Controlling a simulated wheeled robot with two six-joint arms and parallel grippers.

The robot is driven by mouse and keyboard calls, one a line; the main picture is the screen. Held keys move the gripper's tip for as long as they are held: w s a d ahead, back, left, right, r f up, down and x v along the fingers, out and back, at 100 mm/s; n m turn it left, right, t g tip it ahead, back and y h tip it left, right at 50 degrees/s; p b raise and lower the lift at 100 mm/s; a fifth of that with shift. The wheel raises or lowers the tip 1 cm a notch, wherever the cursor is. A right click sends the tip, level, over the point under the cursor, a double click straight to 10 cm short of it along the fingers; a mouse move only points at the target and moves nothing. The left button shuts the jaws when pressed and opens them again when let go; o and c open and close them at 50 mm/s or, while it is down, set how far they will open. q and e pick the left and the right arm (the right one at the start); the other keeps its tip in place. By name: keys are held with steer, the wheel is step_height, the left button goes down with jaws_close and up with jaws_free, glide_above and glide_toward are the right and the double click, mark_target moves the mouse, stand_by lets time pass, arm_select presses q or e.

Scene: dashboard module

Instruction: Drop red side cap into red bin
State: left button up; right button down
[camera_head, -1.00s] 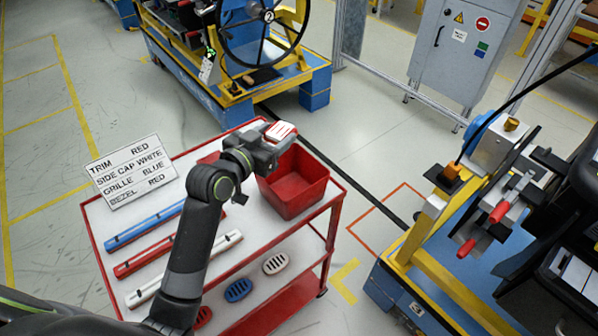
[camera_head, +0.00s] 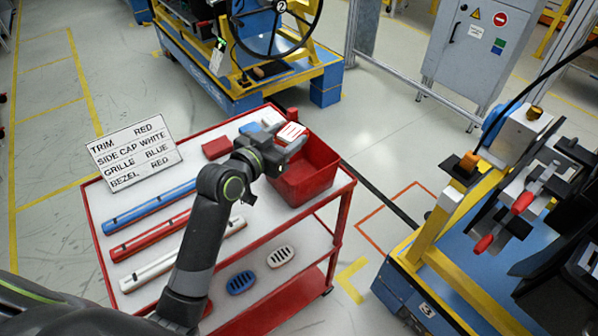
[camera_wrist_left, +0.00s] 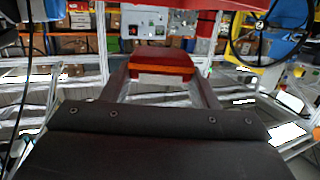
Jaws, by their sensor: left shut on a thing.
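My left gripper (camera_head: 287,142) is shut on the red side cap (camera_head: 291,132), which shows white marks on top. In the left wrist view the red side cap (camera_wrist_left: 160,62) sits between the two fingers. The red bin (camera_head: 318,183) stands open on the right part of the cart top. The held cap is above the bin's back left part, and the gripper hides part of the bin's left rim. The visible bin floor looks empty. My right gripper is not in view.
The red-edged cart (camera_head: 98,238) holds blue, red and white trims, several grilles, a red piece (camera_head: 217,148) and a blue piece (camera_head: 250,128). A sign (camera_head: 134,157) stands at its left edge. A blue and yellow workstation (camera_head: 440,270) is at right.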

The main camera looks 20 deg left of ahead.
arm_select(q)
steer(key=o, duration=1)
steer(key=shift+o, duration=0.2)
steer(key=shift+s+a, duration=0.15)
steer(key=shift+s, duration=0.1)
steer(key=v, duration=1.7)
steer(key=shift+w, duration=0.1)
